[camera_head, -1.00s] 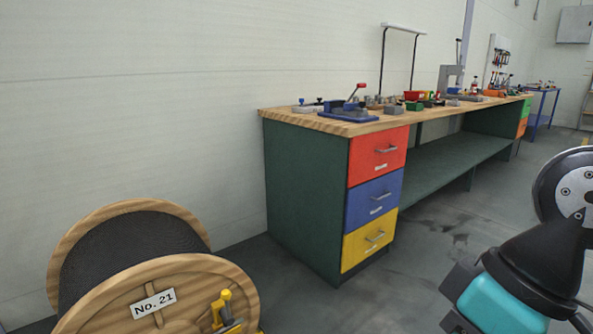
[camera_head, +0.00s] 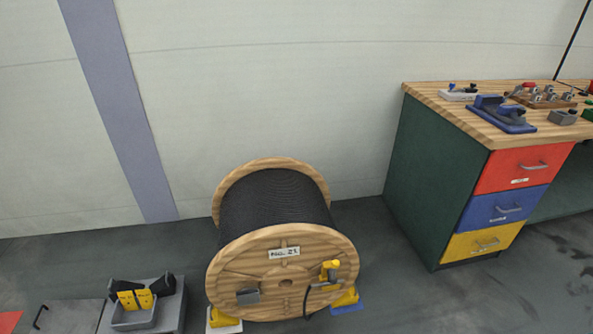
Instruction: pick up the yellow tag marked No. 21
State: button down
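Two small yellow pieces that look like tags, a left one (camera_head: 127,300) and a right one (camera_head: 145,298), stand side by side in a grey tray (camera_head: 134,321) at the lower left. Any marking on them is too small to read, so I cannot tell which is No. 21. A white label reading No. 21 (camera_head: 284,252) is on the front flange of a wooden cable reel (camera_head: 240,268). My gripper is not in view.
The reel, wound with black cable (camera_head: 275,203), stands on the floor between yellow chocks. A yellow device (camera_head: 330,270) is on its flange. A workbench (camera_head: 430,175) with coloured drawers stands at right. Bare floor (camera_head: 420,305) lies at lower right.

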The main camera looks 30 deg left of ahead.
aim_at(127, 298)
jog(key=u, duration=2.95)
jog(key=i, duration=0.9)
jog(key=u, duration=0.55)
jog(key=i, duration=0.9)
jog(key=z, duration=0.55)
jog(key=i, duration=0.95)
jog(key=z, duration=0.6)
